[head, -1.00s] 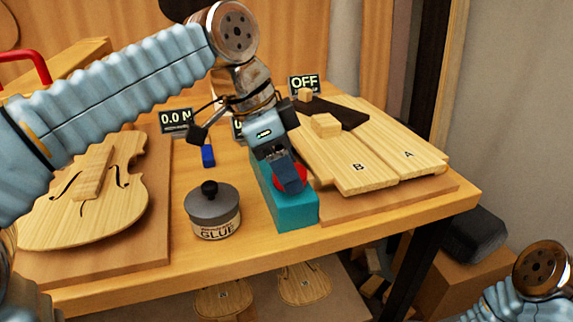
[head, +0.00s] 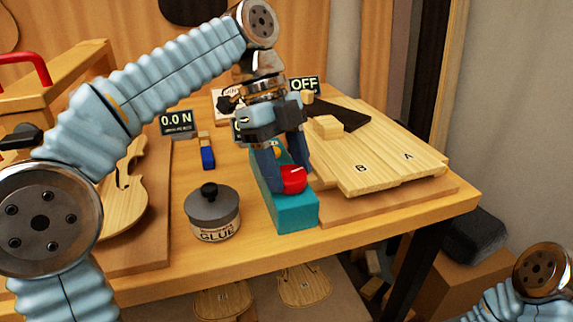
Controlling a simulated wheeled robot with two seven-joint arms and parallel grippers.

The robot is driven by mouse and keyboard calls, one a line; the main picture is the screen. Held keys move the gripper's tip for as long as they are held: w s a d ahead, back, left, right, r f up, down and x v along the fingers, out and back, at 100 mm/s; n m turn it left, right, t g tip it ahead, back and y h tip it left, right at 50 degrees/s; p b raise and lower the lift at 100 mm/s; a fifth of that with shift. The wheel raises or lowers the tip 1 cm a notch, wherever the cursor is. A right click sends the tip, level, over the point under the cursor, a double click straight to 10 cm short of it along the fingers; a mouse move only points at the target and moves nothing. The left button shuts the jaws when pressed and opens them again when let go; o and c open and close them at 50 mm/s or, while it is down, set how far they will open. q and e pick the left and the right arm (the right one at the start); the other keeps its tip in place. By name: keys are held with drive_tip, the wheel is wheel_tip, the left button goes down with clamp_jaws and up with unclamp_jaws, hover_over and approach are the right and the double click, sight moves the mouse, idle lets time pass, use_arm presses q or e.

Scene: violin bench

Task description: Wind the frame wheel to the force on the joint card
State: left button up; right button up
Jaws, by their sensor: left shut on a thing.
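A red round wheel (head: 294,181) sits at the near end of a teal block (head: 293,214) near the table's front edge. My left gripper (head: 286,178) points down over the block, its dark fingers on either side of the wheel and shut on it. The fingers hide part of the wheel. A display (head: 176,122) at the back left reads 0.0 N. A white card (head: 227,103) with writing is partly hidden behind my left gripper, and I cannot read it. My right gripper is out of view; only part of that arm shows at the lower right.
A grey-lidded glue pot (head: 213,214) stands left of the teal block. Wooden plates marked A and B (head: 375,160) lie to the right. A display (head: 304,85) reads OFF. A blue-ended tool (head: 208,155) lies behind the pot. A violin body (head: 125,205) is partly hidden by my left arm.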

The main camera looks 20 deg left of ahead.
use_arm(q)
drive_tip(key=shift+w+m, duration=0.1)
drive_tip(key=shift+m, duration=0.8)
drive_tip(key=shift+g+y, duration=0.3)
drive_tip(key=o, duration=1.1)
drive_tip(key=shift+c, duration=0.2)
